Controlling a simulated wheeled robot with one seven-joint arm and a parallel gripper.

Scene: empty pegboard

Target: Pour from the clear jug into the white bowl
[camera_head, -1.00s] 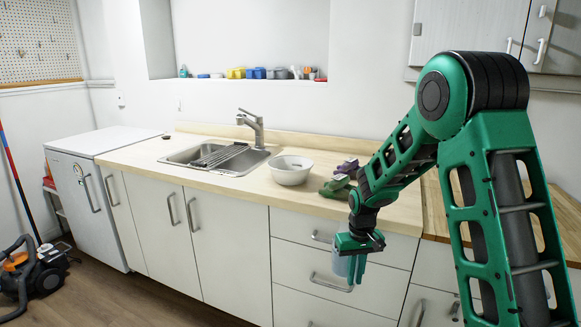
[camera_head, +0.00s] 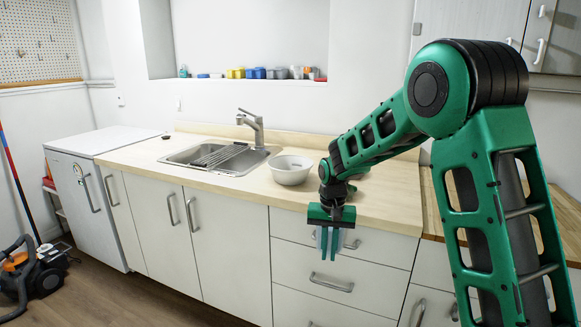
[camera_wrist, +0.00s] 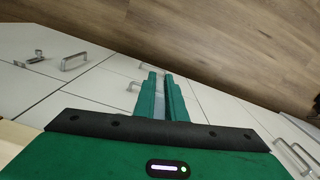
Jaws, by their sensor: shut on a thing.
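The white bowl (camera_head: 291,170) stands upright on the counter, right of the sink. My gripper (camera_head: 329,243) is in front of the counter's front edge, below and to the right of the bowl, with its fingers pointing down. It is shut on the clear jug (camera_head: 316,238), of which only pale bluish edges show beside the fingers. In the wrist view my gripper (camera_wrist: 162,95) has a thin grey-blue strip of the jug (camera_wrist: 159,105) between its fingers. Most of the jug is hidden, and its tilt and contents cannot be told.
The sink (camera_head: 218,158) with its faucet (camera_head: 254,128) lies left of the bowl. Drawer fronts (camera_head: 355,262) with handles are behind my gripper. The counter (camera_head: 390,200) is bare at its right front. Small coloured items (camera_head: 257,73) line the wall ledge.

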